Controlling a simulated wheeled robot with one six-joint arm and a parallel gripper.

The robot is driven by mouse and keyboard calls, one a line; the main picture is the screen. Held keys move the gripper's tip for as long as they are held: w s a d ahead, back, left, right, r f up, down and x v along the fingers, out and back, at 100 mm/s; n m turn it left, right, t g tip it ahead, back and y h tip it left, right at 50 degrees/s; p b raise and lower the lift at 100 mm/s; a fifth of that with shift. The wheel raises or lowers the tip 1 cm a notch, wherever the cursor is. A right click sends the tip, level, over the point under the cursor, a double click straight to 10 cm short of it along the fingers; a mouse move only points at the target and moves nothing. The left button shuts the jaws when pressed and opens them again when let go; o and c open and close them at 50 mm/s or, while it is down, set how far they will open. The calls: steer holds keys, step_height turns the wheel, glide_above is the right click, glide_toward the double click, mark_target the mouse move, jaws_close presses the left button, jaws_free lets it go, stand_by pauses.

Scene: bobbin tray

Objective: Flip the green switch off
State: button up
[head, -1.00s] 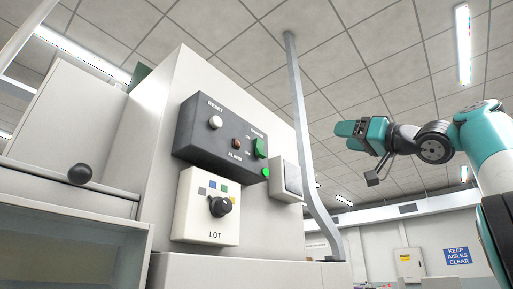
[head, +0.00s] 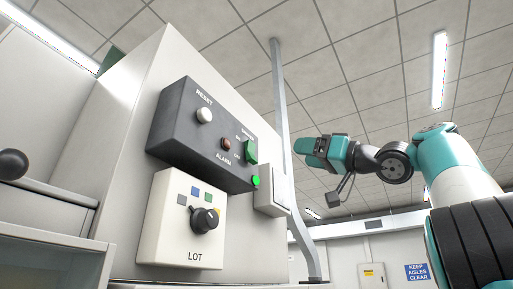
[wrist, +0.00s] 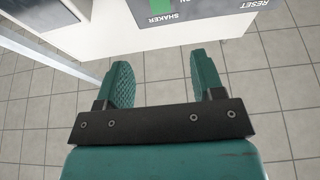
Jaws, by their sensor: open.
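The green switch (head: 250,152) is a rocker on the right part of a dark control box (head: 172,128), beside ON/OFF lettering. A lit green lamp (head: 256,181) sits just below it. In the wrist view the switch (wrist: 158,12) shows at the top edge, above the label SHAKER. My gripper (head: 308,151) is raised to the right of the box, apart from it, with its fingers pointing left. In the wrist view my gripper (wrist: 158,85) has its two teal fingers spread, with nothing between them.
The dark box also carries a white RESET button (head: 205,115) and a red alarm lamp (head: 226,143). A LOT selector panel (head: 162,243) is below. A pale box (head: 268,199) and a grey post (head: 283,130) stand between my gripper and the switch's side.

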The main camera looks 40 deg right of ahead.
mark_target(253, 147)
steer(key=p+x, duration=0.7)
steer(key=x, duration=0.7)
steer(key=shift+p, duration=0.3)
steer(key=shift+w+a+r, duration=0.1)
steer(key=shift+w+a, duration=0.1)
steer(key=shift+w, duration=0.25)
